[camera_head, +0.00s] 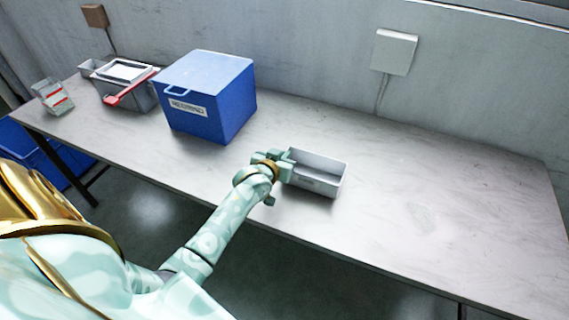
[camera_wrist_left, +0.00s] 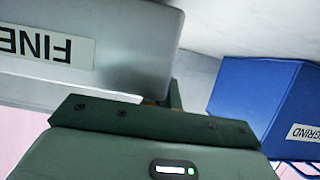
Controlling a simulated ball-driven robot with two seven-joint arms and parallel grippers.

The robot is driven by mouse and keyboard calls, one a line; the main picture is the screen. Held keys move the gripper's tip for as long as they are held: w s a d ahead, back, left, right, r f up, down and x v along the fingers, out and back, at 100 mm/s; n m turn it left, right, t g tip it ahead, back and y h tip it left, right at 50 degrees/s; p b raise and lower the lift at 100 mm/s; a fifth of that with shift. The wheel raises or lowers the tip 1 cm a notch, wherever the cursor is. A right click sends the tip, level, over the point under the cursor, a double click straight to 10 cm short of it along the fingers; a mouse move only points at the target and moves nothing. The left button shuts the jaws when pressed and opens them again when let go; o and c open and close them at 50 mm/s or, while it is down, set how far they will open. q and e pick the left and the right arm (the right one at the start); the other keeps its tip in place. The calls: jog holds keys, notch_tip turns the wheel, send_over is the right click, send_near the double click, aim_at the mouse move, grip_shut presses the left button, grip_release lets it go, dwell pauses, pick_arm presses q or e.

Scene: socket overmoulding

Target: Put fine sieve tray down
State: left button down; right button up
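The fine sieve tray (camera_head: 318,185) is a grey, open rectangular box over the front middle of the table. In the left wrist view its wall (camera_wrist_left: 140,45) fills the upper left, with a white label reading "FINE" upside down. My left gripper (camera_head: 284,166) is at the tray's left end, apparently shut on its wall. In the wrist view a dark green finger (camera_wrist_left: 150,122) lies against the tray, and the other finger is mostly hidden. The tray looks roughly level. I cannot tell whether its base touches the table. My right gripper is not in view.
A blue lidded box (camera_head: 215,100) stands left of the tray on the table (camera_head: 430,215). Farther left are a grey container (camera_head: 140,97) with a red-handled tool (camera_head: 128,90) and a small clear bin (camera_head: 52,97). The table's right side is clear.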

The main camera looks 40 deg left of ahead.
pick_arm(q)
notch_tip(320, 180, down, 2)
jog(key=shift+f+b, duration=0.15)
jog(key=shift+b, duration=0.15)
jog(key=shift+r, duration=0.2)
jog(key=shift+f, duration=0.1)
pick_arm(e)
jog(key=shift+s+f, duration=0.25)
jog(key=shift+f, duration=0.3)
pick_arm(q)
jog(key=c, duration=1.7)
grip_release()
